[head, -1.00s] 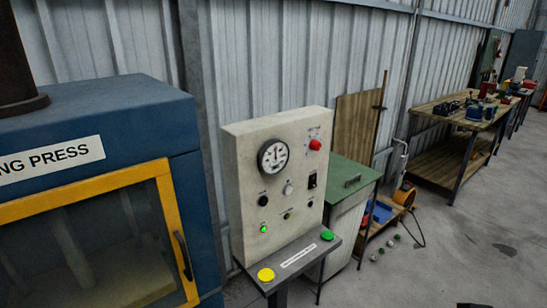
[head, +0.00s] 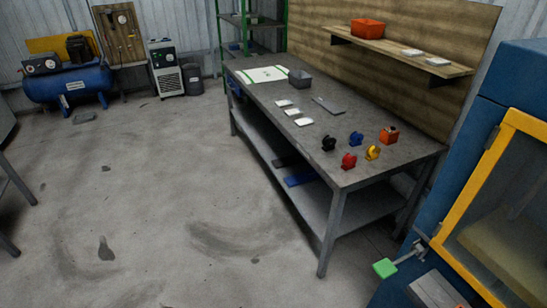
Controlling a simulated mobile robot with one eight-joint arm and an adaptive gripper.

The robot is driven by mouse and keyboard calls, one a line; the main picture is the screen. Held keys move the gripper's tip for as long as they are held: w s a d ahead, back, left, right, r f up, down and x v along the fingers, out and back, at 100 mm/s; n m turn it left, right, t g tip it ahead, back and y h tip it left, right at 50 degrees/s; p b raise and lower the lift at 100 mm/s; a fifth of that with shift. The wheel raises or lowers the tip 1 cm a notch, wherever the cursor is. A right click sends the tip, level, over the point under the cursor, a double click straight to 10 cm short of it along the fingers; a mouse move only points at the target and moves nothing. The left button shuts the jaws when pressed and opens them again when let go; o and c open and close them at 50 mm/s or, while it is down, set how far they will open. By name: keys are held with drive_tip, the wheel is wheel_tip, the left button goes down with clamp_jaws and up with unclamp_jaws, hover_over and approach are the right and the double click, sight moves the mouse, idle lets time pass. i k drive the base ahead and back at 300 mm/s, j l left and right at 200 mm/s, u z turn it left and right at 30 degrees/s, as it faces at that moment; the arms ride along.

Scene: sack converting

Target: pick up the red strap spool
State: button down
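The red strap spool (head: 348,161) stands on the grey workbench (head: 262,103), close to its front edge near the right end. A yellow spool (head: 373,153) is just to its right, a blue spool (head: 356,138) behind it, and a black spool (head: 328,143) behind it to the left. Nothing covers the red spool in the head view. My gripper is not in this view.
An orange object (head: 389,134) and white pads (head: 298,117) share the bench with a grey bin (head: 300,78). A blue press (head: 510,80) stands close on the right, with a green-tipped lever (head: 385,268) sticking out. The floor left of the bench is open.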

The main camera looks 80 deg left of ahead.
sight(349, 161)
drive_tip(key=u, duration=2.3)
drive_tip(key=i+j+z, duration=0.3)
drive_tip(key=j+z, duration=0.15)
drive_tip(key=i+j+z, duration=0.25)
drive_tip(key=j+z, duration=0.2)
drive_tip(key=j, duration=0.15)
drive_tip(key=i+j+z, duration=0.15)
drive_tip(key=j+z, duration=0.25)
drive_tip(key=j, duration=0.2)
drive_tip(key=j+z, duration=0.45)
drive_tip(key=j, duration=0.2)
drive_tip(key=j+z, duration=0.45)
drive_tip(key=j, duration=0.25)
drive_tip(key=k, duration=0.05)
